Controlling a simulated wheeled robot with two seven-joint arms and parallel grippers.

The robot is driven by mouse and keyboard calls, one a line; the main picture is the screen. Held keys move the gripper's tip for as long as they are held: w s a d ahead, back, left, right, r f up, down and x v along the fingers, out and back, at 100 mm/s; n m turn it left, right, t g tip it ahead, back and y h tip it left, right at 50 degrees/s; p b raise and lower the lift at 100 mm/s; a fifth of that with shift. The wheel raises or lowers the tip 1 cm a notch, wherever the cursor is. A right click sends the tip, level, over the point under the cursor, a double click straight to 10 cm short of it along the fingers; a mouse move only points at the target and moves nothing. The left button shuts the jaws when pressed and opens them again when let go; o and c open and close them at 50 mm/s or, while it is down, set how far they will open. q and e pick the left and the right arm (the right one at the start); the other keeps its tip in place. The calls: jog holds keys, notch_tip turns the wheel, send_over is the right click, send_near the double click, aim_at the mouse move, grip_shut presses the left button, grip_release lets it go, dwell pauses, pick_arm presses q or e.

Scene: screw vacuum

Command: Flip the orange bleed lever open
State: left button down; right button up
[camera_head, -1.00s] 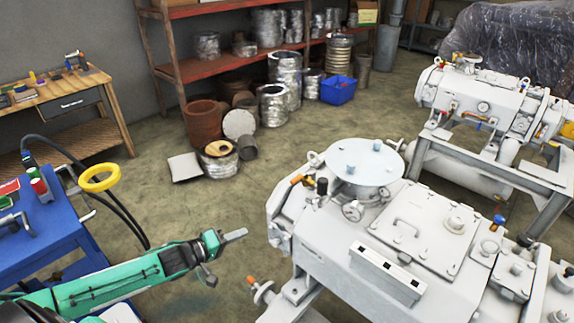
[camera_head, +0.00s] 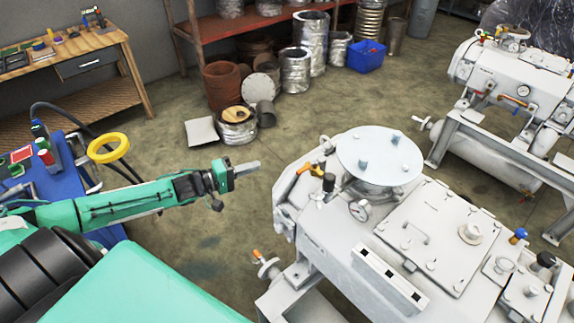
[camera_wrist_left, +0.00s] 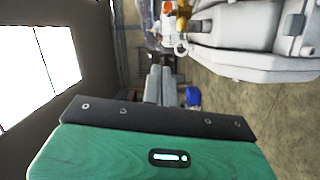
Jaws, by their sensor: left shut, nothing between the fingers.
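An orange lever (camera_head: 311,168) sits at the near-left upper corner of the large white vacuum machine (camera_head: 330,225), next to a black-topped fitting and below the round pale lid. An orange-yellow part near the top of the left wrist view (camera_wrist_left: 183,14) may be this lever; I cannot tell. My left gripper (camera_head: 258,165) is shut and empty, with its fingers pointing right toward the machine. It is left of the lever at about the same picture height, with a gap between them. Its grey fingers also show in the left wrist view (camera_wrist_left: 160,86). My right gripper is not in view.
A second orange-tipped handle (camera_head: 257,254) sticks out low on the machine's left side. A blue cart (camera_head: 60,190) with a yellow ring (camera_head: 108,148) stands left, near my arm. A wooden bench (camera_head: 95,50) and shelving are behind. Bare floor separates gripper and machine.

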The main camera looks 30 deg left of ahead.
aim_at(307, 167)
pick_arm(q)
jog(key=w+d+f+p, duration=0.1)
jog(key=w+d+p, duration=0.4)
jog(key=w+d, duration=0.2)
jog(key=shift+d+f, duration=0.15)
jog(key=shift+d, duration=0.95)
